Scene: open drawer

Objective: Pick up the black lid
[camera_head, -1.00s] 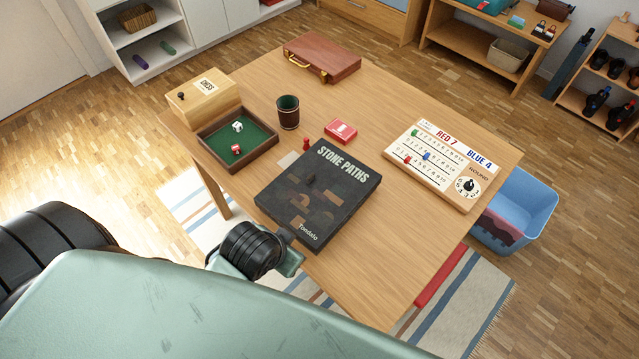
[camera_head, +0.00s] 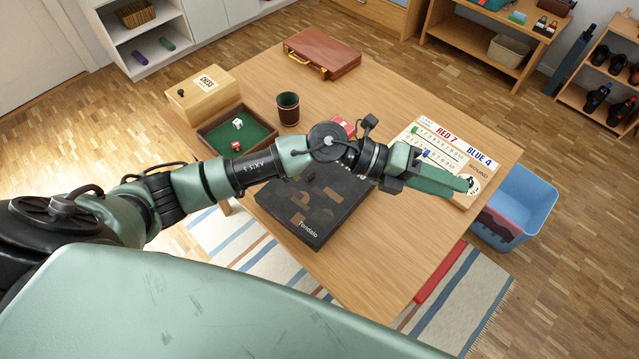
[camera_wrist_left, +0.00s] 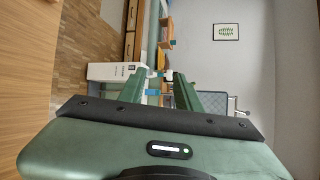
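The black lid (camera_head: 307,215) belongs to the flat game box marked "Stone Paths" in the earlier head view. It lies flat on the wooden table, its upper part hidden behind my left arm. My left gripper (camera_head: 468,184) reaches across above the table to the right of the lid, over the lower part of the scoreboard. In the left wrist view its two green fingers (camera_wrist_left: 159,76) are apart with nothing held between them. The lid does not show in that view. My right gripper is in neither view.
The scoreboard (camera_head: 440,140) lies right of the lid, partly covered by my gripper. A dice tray (camera_head: 264,148), dark cup (camera_head: 288,110), chess box (camera_head: 203,97) and brown case (camera_head: 322,54) stand farther back. A blue bin (camera_head: 530,205) is beside the table. The table's front is clear.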

